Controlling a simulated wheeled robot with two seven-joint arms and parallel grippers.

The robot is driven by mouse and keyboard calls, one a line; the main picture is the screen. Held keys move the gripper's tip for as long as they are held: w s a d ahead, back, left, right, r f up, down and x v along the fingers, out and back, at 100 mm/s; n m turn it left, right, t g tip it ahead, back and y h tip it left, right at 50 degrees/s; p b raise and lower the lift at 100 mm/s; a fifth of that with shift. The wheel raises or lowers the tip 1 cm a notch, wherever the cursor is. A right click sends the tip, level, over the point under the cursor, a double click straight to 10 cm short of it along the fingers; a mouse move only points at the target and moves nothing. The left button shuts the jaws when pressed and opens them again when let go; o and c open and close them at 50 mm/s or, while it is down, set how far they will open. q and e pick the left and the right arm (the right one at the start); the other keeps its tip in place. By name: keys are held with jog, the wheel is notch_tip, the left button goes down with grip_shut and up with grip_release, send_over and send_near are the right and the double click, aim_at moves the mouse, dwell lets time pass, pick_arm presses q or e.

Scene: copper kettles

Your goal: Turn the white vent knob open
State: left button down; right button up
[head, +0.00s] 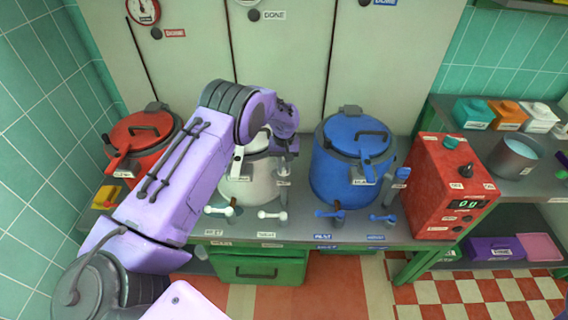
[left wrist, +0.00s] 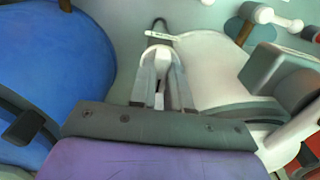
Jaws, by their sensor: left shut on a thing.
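The white kettle (head: 248,186) stands on the grey counter between the red and blue kettles, partly hidden behind my left arm. My left gripper (head: 287,156) is at the right side of the white kettle, pointing down. In the left wrist view its fingers (left wrist: 161,95) are shut on the white vent knob (left wrist: 158,56), whose rounded top shows between and beyond the fingertips. In the head view the knob is mostly hidden by the gripper. A label I cannot read sits just below it. My right gripper is not in view.
The blue kettle (head: 340,185) stands close to the right of the gripper. The red kettle (head: 146,134) is behind my left arm. White taps (head: 270,214) and blue taps (head: 383,218) line the counter front. A red control box (head: 437,190) stands further right.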

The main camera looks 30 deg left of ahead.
aim_at(284, 165)
pick_arm(q)
jog(key=c, duration=1.1)
grip_release()
notch_tip(284, 165, up, 10)
jog(key=shift+r+b, duration=0.25)
jog(key=shift+b, duration=0.95)
